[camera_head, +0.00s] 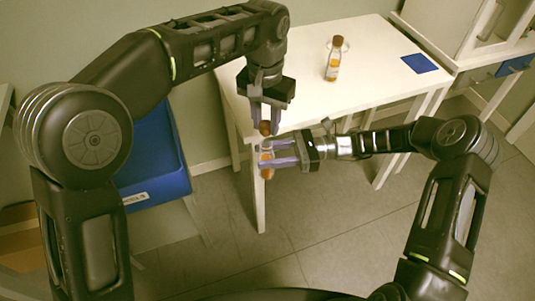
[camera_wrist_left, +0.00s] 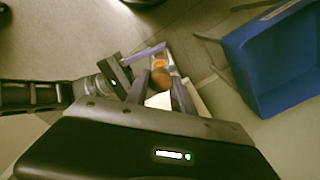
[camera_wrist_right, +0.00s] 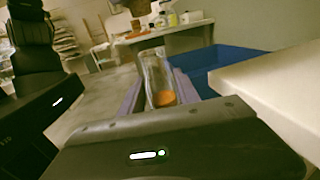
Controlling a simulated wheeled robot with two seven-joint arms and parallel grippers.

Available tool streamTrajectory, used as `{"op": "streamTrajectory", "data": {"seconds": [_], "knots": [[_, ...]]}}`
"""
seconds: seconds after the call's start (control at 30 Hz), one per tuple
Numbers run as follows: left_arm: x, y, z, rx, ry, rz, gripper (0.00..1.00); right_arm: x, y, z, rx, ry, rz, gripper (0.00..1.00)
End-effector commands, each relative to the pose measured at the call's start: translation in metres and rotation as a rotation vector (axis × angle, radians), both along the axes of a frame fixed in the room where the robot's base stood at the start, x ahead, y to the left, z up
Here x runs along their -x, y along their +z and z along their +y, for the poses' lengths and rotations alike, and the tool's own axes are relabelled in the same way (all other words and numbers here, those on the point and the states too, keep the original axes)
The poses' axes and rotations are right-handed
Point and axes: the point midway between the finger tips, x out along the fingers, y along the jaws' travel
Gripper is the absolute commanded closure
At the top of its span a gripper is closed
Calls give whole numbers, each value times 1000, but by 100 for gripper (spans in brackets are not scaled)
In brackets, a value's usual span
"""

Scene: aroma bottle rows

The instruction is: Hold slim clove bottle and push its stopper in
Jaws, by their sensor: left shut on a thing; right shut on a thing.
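The slim clove bottle (camera_head: 266,173) is clear glass with orange liquid low inside. My right gripper (camera_head: 280,155) is shut around it and holds it upright in the air at the table's near left edge. It also shows between the fingers in the right wrist view (camera_wrist_right: 157,75). My left gripper (camera_head: 266,115) points down above the bottle, shut on a brown stopper (camera_head: 265,128). The stopper also shows between the fingers in the left wrist view (camera_wrist_left: 161,78).
Another stoppered bottle (camera_head: 332,66) with amber liquid stands on the white table (camera_head: 375,85). A dark blue square (camera_head: 420,63) lies near the table's right end. A blue bin (camera_head: 152,165) is left of the table. The tabletop is otherwise clear.

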Motion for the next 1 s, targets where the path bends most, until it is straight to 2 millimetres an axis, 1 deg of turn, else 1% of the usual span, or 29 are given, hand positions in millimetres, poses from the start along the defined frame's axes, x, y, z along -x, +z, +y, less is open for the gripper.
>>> {"op": "streamTrajectory", "data": {"seconds": [0.1, 0.3, 1.0], "knots": [[0, -11, 0, -2, 0, 1, 100, 0, 1, 0, -1, 0, 0, 100], [0, -21, 0, -1, 0, 0, 100, 0, 1, 0, -1, 0, 0, 100], [1, -20, 0, -1, 0, 1, 100, 0, 1, 0, -1, 0, -1, 100]]}}
